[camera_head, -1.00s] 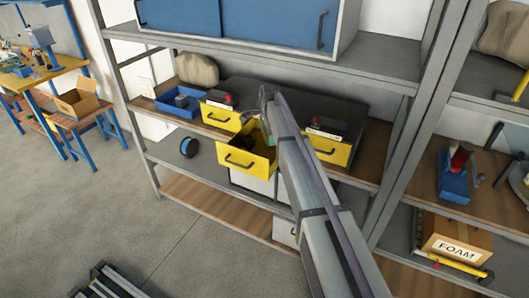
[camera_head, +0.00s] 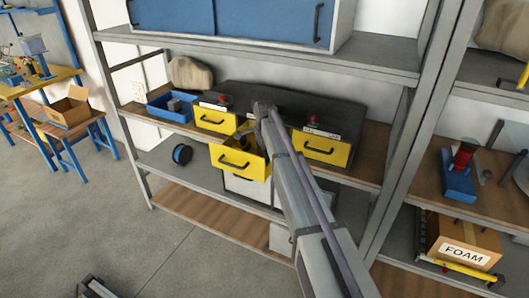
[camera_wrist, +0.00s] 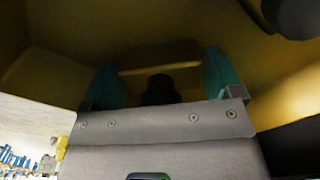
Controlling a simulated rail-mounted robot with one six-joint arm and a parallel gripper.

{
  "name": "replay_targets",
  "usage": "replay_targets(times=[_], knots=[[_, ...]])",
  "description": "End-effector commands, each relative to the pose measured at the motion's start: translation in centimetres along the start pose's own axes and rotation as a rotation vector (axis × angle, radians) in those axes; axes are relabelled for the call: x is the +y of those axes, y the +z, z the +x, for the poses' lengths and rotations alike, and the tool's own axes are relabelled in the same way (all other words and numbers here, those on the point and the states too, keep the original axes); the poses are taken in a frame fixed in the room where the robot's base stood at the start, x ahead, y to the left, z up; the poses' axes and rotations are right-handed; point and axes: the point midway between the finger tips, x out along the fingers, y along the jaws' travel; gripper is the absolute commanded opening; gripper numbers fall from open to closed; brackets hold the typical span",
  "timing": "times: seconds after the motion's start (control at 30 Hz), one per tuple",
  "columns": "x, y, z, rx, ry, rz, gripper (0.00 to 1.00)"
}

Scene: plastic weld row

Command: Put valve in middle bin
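The middle bin (camera_head: 236,163) is a yellow drawer pulled out of a dark cabinet, between two other yellow drawers. My gripper is hidden behind my arm in the head view. In the wrist view my gripper (camera_wrist: 160,80) points into a yellow interior, with its teal fingers wide apart. A small dark thing (camera_wrist: 160,90) shows between the fingers, with gaps on both sides. It may be the valve, but I cannot tell. Another dark rounded thing (camera_wrist: 297,15) is at the top right of the wrist view. Dark contents in the bin are partly visible in the head view.
The left yellow drawer (camera_head: 215,121) and right yellow drawer (camera_head: 322,149) flank the middle one, each with a red knob above. A blue tray (camera_head: 172,108) stands left of the cabinet. A shelf post (camera_head: 424,120) rises to the right. The shelf above limits headroom.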

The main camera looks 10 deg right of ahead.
Motion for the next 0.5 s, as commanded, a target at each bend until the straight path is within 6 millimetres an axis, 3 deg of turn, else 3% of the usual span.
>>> replay_targets(times=[0.13,0.37,0.5], knots=[[0.0,0.0,0.0,0.0,0.0,0.0,1.0],[0.0,0.0,-0.1,0.0,0.0,0.0,1.0],[0.0,0.0,-1.3,0.0,0.0,0.0,1.0]])
